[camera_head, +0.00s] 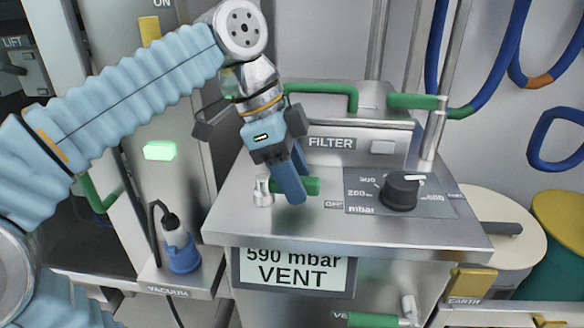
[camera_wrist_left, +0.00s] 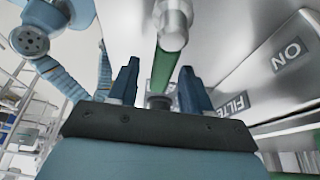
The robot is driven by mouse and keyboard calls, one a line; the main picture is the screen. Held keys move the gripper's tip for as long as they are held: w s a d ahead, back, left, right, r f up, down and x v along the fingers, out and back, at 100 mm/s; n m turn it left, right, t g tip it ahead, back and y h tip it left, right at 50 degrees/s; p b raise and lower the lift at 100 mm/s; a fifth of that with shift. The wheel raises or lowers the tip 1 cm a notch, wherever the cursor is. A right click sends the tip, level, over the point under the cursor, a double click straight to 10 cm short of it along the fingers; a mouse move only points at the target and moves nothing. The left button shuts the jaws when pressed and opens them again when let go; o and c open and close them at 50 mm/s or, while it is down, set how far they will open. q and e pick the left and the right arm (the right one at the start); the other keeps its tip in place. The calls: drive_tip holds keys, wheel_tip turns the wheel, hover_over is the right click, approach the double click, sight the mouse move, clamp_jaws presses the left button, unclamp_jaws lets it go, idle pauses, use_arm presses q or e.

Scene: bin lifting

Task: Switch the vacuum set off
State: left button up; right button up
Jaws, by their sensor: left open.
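The vacuum set is a grey metal unit (camera_head: 400,232) with a display (camera_head: 293,272) reading "590 mbar VENT". On its top a small lever with a green handle (camera_head: 312,186) lies from a metal pivot (camera_head: 263,192) toward the right. A small label (camera_head: 335,204) beside it is too small to read surely. My left gripper (camera_head: 293,188) is open, pointing down, its fingers at the green handle; contact cannot be told. In the left wrist view, a green bar (camera_wrist_left: 163,68) runs beyond the open fingers (camera_wrist_left: 158,85). An "ON" label (camera_wrist_left: 287,55) shows there. My right gripper is out of view.
A black knob (camera_head: 400,192) with an mbar scale stands right of the lever. A FILTER block (camera_head: 345,146) and green pipes (camera_head: 322,89) rise behind. A lit green lamp (camera_head: 160,151) and a blue bottle (camera_head: 181,250) are at the left. Pale and green drums (camera_head: 510,235) stand right.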

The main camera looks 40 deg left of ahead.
use_arm(q)
drive_tip(key=p+v, duration=0.2)
drive_tip(key=v, duration=1.1)
drive_tip(key=shift+r+p, duration=0.3)
drive_tip(key=shift+s+a, duration=0.1)
